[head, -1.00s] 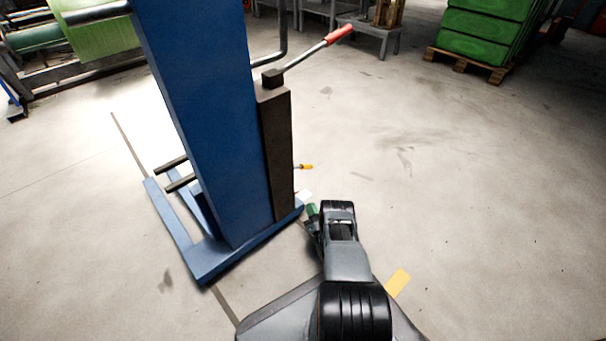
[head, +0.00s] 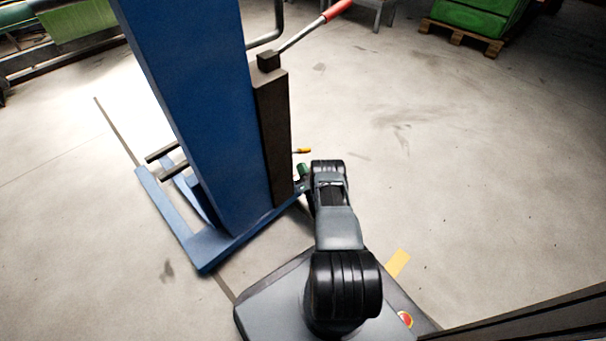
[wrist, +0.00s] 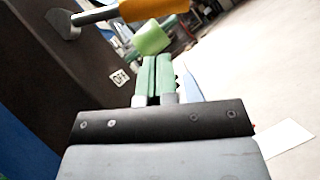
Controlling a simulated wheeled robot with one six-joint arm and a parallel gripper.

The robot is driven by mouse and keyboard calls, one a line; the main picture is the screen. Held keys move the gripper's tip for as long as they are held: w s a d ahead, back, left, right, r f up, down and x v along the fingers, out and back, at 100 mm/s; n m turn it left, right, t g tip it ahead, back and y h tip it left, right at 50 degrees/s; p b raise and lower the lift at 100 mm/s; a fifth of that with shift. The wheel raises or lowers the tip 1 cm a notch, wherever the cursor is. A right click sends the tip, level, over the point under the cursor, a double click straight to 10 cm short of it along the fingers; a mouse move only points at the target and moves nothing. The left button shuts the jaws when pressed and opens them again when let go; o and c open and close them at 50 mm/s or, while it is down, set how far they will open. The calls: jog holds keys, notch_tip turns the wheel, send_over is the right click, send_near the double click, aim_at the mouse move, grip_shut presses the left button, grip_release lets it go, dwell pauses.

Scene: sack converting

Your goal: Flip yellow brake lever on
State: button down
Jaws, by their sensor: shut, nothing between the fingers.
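The yellow brake lever (head: 303,150) sticks out to the right from the dark post (head: 272,130) on the blue lifter (head: 190,100). In the wrist view the yellow lever grip (wrist: 135,9) crosses the top, on a grey metal arm with a pivot at the left. A label that seems to read OFF (wrist: 120,78) is on the dark post below it. My gripper (wrist: 157,60) is shut and empty, its green fingers below the lever grip in the picture. It also shows in the head view (head: 302,169), just below the lever. I cannot tell whether they touch.
The blue base leg (head: 240,240) of the lifter lies on the floor beside my base. A red-handled bar (head: 335,10) reaches up and right from the post top. A pallet (head: 460,38) with green stacks stands far right. The floor on the right is clear.

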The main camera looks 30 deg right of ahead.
aim_at(304, 150)
jog(key=shift+w+d+r+p, duration=0.15)
jog(key=shift+d+r+p, duration=0.25)
jog(key=shift+r, duration=0.35)
jog(key=shift+w+d+r+p, duration=0.1)
jog(key=shift+d+r+p, duration=0.1)
jog(key=shift+d+r, duration=0.4)
jog(key=shift+r, duration=0.15)
